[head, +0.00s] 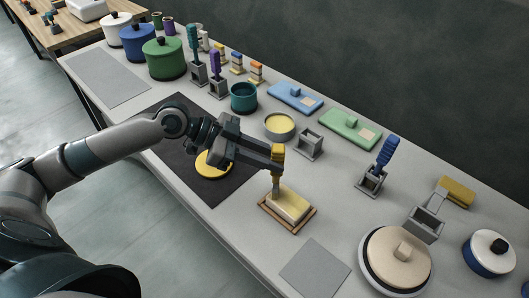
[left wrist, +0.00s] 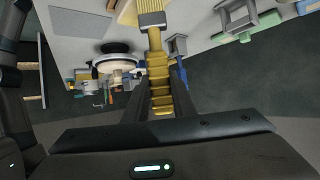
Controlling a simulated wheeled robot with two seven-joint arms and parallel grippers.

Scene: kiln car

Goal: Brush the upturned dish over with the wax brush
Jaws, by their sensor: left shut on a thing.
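My left gripper (head: 275,160) is shut on the yellow handle of a brush (head: 278,152). A round yellow dish (head: 207,168) lies on the dark mat (head: 225,192), left of the gripper and partly hidden by my arm. My right gripper is out of view.
Behind the tray stand a yellow-filled bowl (head: 279,136), an empty grey holder (head: 309,145) and a blue-handled brush (head: 385,155) in its holder. A grey square (head: 315,268) in front is bare.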

